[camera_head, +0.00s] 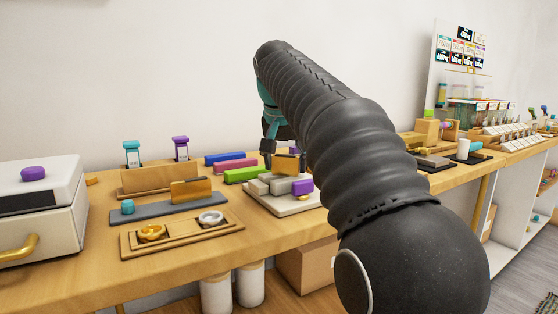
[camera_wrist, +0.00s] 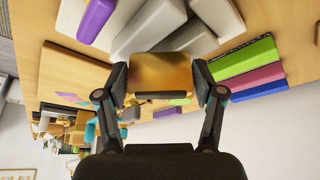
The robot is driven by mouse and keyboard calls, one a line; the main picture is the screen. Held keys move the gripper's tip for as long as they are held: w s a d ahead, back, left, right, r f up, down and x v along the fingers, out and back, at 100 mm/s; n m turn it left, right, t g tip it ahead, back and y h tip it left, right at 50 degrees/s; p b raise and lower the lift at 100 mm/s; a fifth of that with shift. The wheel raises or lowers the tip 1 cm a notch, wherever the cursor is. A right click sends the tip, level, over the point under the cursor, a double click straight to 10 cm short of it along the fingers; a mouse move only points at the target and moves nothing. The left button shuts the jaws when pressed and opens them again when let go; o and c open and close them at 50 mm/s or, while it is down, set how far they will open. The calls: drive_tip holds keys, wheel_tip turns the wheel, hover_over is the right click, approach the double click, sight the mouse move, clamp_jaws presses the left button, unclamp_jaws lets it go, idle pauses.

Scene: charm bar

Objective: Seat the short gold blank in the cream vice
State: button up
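My gripper (camera_head: 286,157) is shut on the short gold blank (camera_head: 286,167), a flat gold plate held upright between the two fingertips. In the wrist view the blank (camera_wrist: 160,72) spans the space between the dark fingers of my gripper (camera_wrist: 160,82). The cream vice (camera_head: 284,209) stands on the bench directly below, with pale grey-cream jaw blocks and a purple handle (camera_head: 302,187). The blank is at or just above the jaws; I cannot tell whether its lower edge is between them. In the wrist view the jaws (camera_wrist: 152,25) lie just beyond the blank.
Green (camera_head: 246,175), pink (camera_head: 236,166) and blue (camera_head: 224,158) bars lie left of the vice. A grey stand (camera_head: 155,208) holds another gold plate (camera_head: 191,191). A wooden tray (camera_head: 183,240) holds gold and silver rings. A white press (camera_head: 40,210) stands far left. My arm hides the bench right of the vice.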

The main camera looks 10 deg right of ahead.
drive_tip(key=shift+o, duration=0.9)
drive_tip(key=shift+r, duration=0.15)
drive_tip(key=shift+r+p, duration=0.35)
drive_tip(key=shift+r, duration=0.05)
drive_tip(key=p+v, duration=0.3)
drive_tip(key=v, duration=0.9)
drive_tip(key=s+d+f+n+y, duration=0.1)
drive_tip(key=s+f+n, duration=0.1)
drive_tip(key=s+f, duration=1.1)
drive_tip(key=s+d+f+n+t+y, duration=0.1)
drive_tip(key=s+f+n, duration=0.2)
drive_tip(key=s+f, duration=1)
wheel_tip(320, 180, down, 8)
drive_tip(key=shift+r, duration=0.1)
